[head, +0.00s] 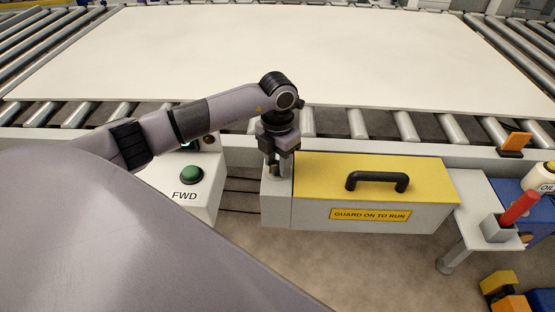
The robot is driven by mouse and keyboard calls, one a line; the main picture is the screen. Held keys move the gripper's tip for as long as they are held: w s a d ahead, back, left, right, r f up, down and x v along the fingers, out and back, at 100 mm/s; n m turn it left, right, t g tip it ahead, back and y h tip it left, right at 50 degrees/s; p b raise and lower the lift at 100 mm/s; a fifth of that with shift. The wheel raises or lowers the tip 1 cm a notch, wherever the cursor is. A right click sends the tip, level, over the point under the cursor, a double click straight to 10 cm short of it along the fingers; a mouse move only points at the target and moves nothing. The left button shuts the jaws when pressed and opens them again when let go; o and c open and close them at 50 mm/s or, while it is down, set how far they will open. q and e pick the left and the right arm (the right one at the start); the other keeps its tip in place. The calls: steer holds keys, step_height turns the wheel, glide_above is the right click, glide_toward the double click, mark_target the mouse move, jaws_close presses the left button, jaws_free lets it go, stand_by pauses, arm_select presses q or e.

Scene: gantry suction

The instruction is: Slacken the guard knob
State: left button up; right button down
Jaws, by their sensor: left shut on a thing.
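The guard (375,176) is a box with a yellow top, a black handle (377,181) and a plate reading "GUARD ON TO RUN". A grey block (276,208) stands at its left end. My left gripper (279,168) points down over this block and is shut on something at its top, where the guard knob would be. The knob itself is mostly hidden by the fingers. My right gripper is not in view.
A control box with a green FWD button (191,175) is left of the guard. Behind is a roller conveyor (405,126) carrying a large pale board (270,55). A red-handled item (520,208) stands in a holder at the right.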

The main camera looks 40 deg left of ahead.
mark_target(278, 165)
arm_select(q)
steer(key=o, duration=1.1)
steer(key=shift+c, duration=0.2)
steer(key=shift+r+b, duration=0.3)
steer(key=shift+r, duration=3.35)
